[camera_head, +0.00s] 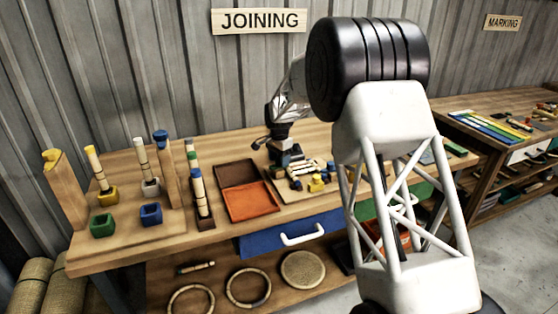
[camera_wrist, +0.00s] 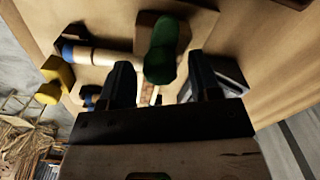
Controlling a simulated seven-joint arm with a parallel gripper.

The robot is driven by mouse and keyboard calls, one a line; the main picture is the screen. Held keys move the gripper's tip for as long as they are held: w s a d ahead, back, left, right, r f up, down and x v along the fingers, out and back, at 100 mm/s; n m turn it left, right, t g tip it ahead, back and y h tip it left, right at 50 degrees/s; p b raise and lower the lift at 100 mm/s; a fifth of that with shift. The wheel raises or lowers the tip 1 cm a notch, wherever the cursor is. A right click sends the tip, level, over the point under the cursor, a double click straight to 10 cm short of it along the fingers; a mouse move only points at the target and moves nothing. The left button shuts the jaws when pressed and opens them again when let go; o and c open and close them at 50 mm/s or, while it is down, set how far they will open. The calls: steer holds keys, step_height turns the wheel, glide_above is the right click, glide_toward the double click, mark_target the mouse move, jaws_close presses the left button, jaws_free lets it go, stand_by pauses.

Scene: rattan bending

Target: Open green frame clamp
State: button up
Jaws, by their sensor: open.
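The green clamp part (camera_wrist: 163,48) is a rounded dark-green piece in the wrist view, standing close under my gripper (camera_wrist: 161,70). It shows between my two dark fingers, which are spread apart with a gap on each side of it. Contact with either finger is not visible. In the head view my gripper (camera_head: 283,143) is low over the back of the joining bench, at the fixture board (camera_head: 290,197). The green part cannot be made out there, and my arm covers part of that area.
In the wrist view a yellow knob (camera_wrist: 55,80) and a pale rod with a blue band (camera_wrist: 92,56) lie left of the green part. A dark metal piece (camera_wrist: 222,76) is at right. The head view shows an orange tray (camera_head: 250,202) and upright posts (camera_head: 65,190) further left.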

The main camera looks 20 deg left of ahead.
steer(key=shift+f, duration=0.3)
steer(key=c, duration=0.9)
